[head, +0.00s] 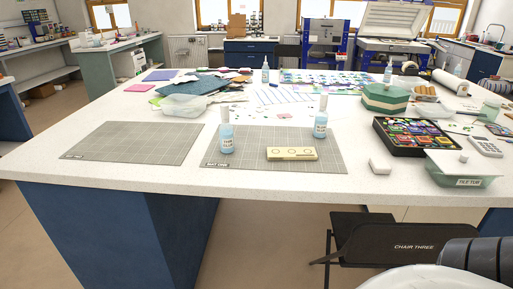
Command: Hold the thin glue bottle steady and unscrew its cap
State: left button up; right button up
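Two pale blue glue bottles stand upright near the front of the white table. The left bottle (227,140) is on the grey cutting mat (218,163), with its pale cap (225,116) on top. The right bottle (320,126) stands at the mat's back right, with a taller pale cap (323,103). Both have white labels too small to read surely, so I cannot tell which is the thin glue. Similar slim bottles stand farther back, one at the back middle (265,72). Neither gripper shows in the head view.
A cream block with round marks (291,153) lies on the mat right of the left bottle. A second mat (133,142) lies left. A black tray of coloured pieces (383,143), a tile tub (468,182) and a white block (380,166) sit right. A chair (402,240) stands below the front edge.

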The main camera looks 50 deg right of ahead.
aim_at(226, 129)
jog(key=u, duration=0.05)
jog(key=k, duration=0.3)
jog(key=z, duration=1.1)
